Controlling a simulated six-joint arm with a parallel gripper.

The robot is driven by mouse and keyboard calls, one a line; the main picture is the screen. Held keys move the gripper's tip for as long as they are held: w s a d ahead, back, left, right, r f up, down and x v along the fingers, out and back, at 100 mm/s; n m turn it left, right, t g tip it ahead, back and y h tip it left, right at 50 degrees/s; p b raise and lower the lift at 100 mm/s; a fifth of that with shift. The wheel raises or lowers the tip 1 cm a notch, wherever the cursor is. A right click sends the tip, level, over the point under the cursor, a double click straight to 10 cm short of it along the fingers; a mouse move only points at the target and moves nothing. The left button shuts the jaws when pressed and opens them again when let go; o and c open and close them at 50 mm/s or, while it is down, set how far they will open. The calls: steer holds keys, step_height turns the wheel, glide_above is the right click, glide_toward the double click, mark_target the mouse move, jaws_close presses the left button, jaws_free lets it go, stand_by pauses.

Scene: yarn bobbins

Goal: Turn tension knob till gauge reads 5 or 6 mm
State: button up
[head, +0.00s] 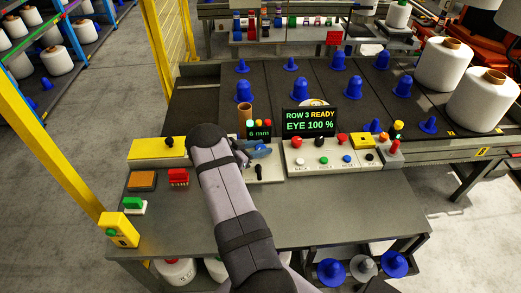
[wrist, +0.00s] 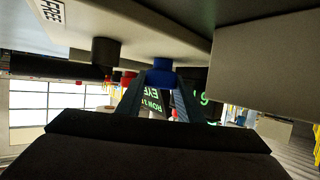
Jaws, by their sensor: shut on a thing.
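The small gauge display (head: 259,133) in the head view reads 6 mm in green. My gripper (head: 257,149) is at the grey control panel (head: 268,174) just below that display. In the wrist view my gripper's two fingers (wrist: 162,82) are shut on the blue tension knob (wrist: 161,70), one finger on each side of it. In the head view the knob is mostly hidden by my gripper and arm. Part of a green digit on a dark display (wrist: 204,98) shows behind the fingers in the wrist view.
A larger screen (head: 310,121) reads ROW 3 READY, EYE 100 %. A button panel (head: 330,155) stands right of my gripper. A black lever (head: 258,173) is close below it. A yellow box (head: 160,148) and red block (head: 179,178) are left.

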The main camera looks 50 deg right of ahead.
steer(key=shift+w+d+f+m+g+b, duration=0.1)
steer(key=shift+f+m+g+b, duration=0.1)
steer(key=shift+m+g+b, duration=0.75)
steer(key=shift+r+g+y+b, duration=0.25)
steer(key=shift+y+b, duration=0.15)
steer(key=shift+b, duration=0.5)
steer(key=shift+m, duration=0.25)
steer(key=o, duration=1)
steer(key=shift+a, duration=0.2)
steer(key=shift+b+v, duration=0.65)
steer(key=shift+v, duration=2.9)
steer(key=shift+r, duration=0.1)
